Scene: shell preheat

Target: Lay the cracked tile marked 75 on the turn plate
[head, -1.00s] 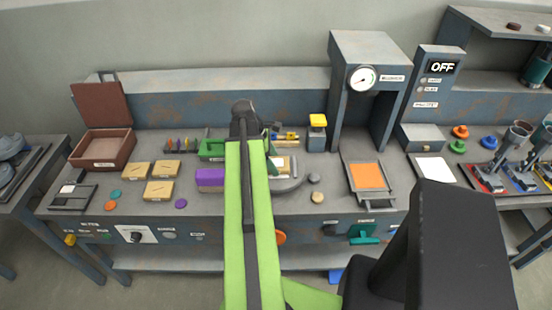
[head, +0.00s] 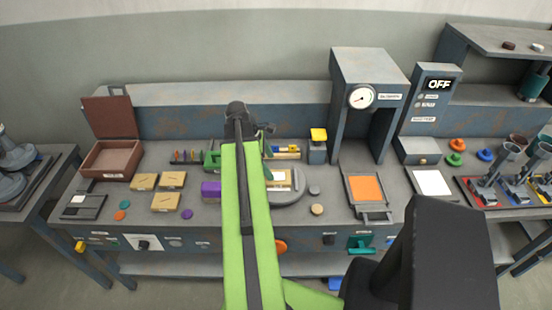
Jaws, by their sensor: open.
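Three tan square tiles lie at the left of the bench: one at left (head: 144,182), one at right (head: 172,180) and one in front (head: 165,202). They carry dark lines; no number is legible, so I cannot tell which is 75. A grey round-edged plate (head: 292,197), possibly the turn plate, is partly hidden behind my green arm. A pale rectangular piece (head: 281,178) shows on or just behind it. My arm reaches over the bench, its black end joint above the back. My gripper is hidden behind the arm.
An open brown box (head: 112,160) stands at the back left. A purple block (head: 211,191) sits beside my arm. A gauge press (head: 368,80), an orange panel (head: 366,188) and a white panel (head: 433,182) are to the right. Small discs lie around the bench.

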